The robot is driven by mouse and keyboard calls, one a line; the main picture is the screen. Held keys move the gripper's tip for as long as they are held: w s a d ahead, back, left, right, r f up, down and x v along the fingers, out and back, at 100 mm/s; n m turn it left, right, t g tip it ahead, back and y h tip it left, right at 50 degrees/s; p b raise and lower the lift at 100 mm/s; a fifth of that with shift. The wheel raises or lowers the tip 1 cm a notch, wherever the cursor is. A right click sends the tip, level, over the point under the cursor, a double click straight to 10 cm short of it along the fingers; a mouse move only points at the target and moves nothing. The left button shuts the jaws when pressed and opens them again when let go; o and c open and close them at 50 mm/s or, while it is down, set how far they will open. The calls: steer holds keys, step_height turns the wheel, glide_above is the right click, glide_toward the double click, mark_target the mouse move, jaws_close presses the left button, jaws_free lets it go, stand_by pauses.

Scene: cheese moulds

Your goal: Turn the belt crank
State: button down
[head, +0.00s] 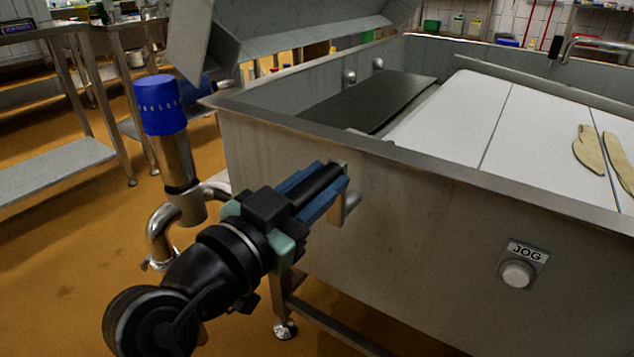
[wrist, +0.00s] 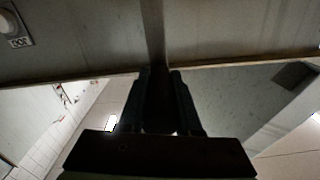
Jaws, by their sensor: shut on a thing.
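The belt crank (head: 351,203) is a small metal crank on the outer side wall of the steel vat (head: 420,230). My gripper (head: 333,188) reaches it from the front left in the head view, with its blue fingers shut on it. The fingers hide most of the crank; only a short grey metal part shows beside the fingertips. In the wrist view my gripper (wrist: 160,75) shows as two dark fingers close to the vat wall. What lies between them is too dark to make out clearly.
A round JOG button (head: 517,273) with its label is on the vat wall, right of the crank. A blue-capped pipe (head: 162,105) stands left of my arm. Inside the vat are a white belt (head: 460,120) and two pale pieces (head: 590,150). Orange floor lies open at left.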

steer(key=shift+d, duration=0.1)
steer(key=c, duration=0.6)
jaws_free()
steer(key=p+v, duration=0.4)
steer(key=v, duration=0.9)
